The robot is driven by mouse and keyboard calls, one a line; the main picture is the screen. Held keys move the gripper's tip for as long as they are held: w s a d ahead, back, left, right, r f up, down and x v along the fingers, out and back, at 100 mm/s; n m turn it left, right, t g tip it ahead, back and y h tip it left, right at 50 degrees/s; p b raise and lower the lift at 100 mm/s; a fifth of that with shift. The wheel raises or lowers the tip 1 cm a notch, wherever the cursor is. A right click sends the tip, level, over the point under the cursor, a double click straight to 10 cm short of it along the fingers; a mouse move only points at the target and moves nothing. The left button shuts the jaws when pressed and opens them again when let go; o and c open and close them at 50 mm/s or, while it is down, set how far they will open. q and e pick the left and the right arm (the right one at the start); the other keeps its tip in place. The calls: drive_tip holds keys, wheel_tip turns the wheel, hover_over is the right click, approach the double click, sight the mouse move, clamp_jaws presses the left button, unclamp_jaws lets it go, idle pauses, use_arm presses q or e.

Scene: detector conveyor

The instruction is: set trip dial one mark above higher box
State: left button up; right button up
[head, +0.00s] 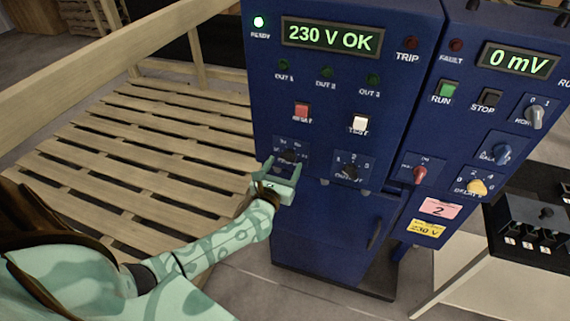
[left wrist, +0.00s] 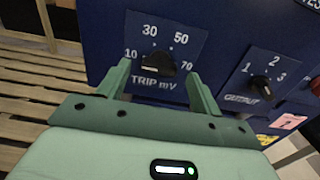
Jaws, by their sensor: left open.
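The trip dial, a black knob on a plate marked 10, 30, 50, 70 and "TRIP mV", shows in the left wrist view (left wrist: 157,65). It is also on the blue cabinet in the head view (head: 289,156). No box that I can identify as the higher one shows. My right gripper is not in view.
The output dial (head: 347,172) sits right of the trip dial. Above are a red reset button (head: 302,112), a white test button (head: 360,124) and a "230 V OK" display (head: 331,36). The right panel's display (head: 517,60) reads 0 mV. A wooden slatted platform (head: 150,150) lies left.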

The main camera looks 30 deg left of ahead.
use_arm(q)
drive_tip(key=shift+x, duration=0.8)
drive_tip(key=c, duration=1)
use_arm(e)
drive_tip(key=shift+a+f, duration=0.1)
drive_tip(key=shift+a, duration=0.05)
